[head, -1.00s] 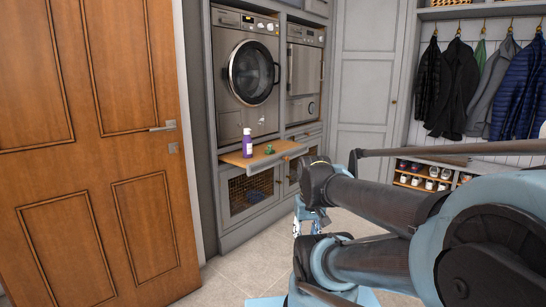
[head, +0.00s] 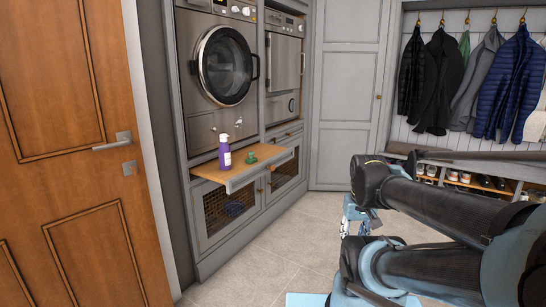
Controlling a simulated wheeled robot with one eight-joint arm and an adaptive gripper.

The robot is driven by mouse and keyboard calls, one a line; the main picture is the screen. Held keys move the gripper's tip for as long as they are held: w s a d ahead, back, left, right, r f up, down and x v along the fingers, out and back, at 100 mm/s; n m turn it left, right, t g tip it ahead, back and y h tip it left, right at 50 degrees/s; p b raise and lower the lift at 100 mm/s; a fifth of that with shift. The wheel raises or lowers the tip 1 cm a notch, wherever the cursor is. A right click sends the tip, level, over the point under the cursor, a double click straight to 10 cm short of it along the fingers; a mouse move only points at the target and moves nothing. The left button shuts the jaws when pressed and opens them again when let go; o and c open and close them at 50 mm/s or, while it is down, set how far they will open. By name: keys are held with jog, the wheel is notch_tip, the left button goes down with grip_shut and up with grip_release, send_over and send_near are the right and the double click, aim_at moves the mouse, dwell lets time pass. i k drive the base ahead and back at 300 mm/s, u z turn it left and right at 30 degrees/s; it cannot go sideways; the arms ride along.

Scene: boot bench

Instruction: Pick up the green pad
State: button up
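A small green object (head: 251,158), likely the green pad, lies on the pulled-out wooden shelf (head: 212,172) below the washing machine. It is small in the head view and its exact shape is hard to tell. A purple bottle (head: 225,155) stands upright just left of it. My gripper (head: 357,215) shows only partly, low and to the right of the shelf and well apart from the green object. My arm links hide part of it, and its fingers cannot be made out.
A washing machine (head: 226,66) and a second appliance (head: 284,77) are built in above the shelf. A wooden door (head: 70,130) stands at the left. Coats (head: 436,82) hang over a shoe bench (head: 458,182) at the right. Tiled floor (head: 262,252) before the cabinet is clear.

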aim_at(251, 159)
jog(key=u, duration=0.25)
jog(key=i, duration=1)
jog(key=u, duration=0.6)
